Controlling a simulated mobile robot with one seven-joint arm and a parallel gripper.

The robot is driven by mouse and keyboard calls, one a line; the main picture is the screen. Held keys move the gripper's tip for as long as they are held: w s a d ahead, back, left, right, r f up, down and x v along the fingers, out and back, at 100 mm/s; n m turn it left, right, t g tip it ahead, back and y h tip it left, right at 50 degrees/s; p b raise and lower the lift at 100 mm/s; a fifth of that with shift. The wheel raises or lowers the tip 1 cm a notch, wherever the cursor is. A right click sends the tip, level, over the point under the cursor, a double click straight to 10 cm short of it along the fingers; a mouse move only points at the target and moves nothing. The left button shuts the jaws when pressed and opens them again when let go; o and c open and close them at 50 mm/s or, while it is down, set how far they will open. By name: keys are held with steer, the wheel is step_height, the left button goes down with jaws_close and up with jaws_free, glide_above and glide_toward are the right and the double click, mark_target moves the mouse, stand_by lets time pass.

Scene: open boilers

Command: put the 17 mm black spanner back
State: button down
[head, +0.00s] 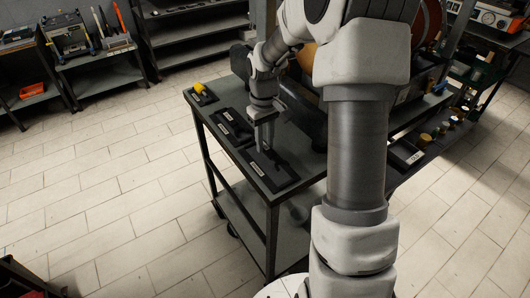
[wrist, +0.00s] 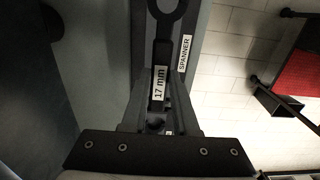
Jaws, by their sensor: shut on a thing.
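The 17 mm black spanner (wrist: 163,52) shows in the wrist view, with a ring end at the top and a white "17 mm" label on its shank. My gripper (wrist: 166,98) is shut on it, one finger on each side. A holder with a "SPANNER" label (wrist: 184,53) lies beneath and beside it; I cannot tell whether the spanner touches it. In the head view, my gripper (head: 264,148) points down over the nearest black holder (head: 281,176) on the cart top. The spanner cannot be made out clearly there.
The dark cart (head: 240,172) carries another labelled black holder (head: 231,126) and a small holder with a yellow thing (head: 200,89) farther back. Shelves stand along the back. Tiled floor is clear left of the cart. A red object (wrist: 300,75) shows at the wrist view's right.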

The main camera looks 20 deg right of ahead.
mark_target(265, 146)
steer(key=shift+f, duration=2.15)
steer(key=c, duration=0.7)
jaws_free()
step_height(265, 146, up, 12)
steer(key=shift+r, duration=0.15)
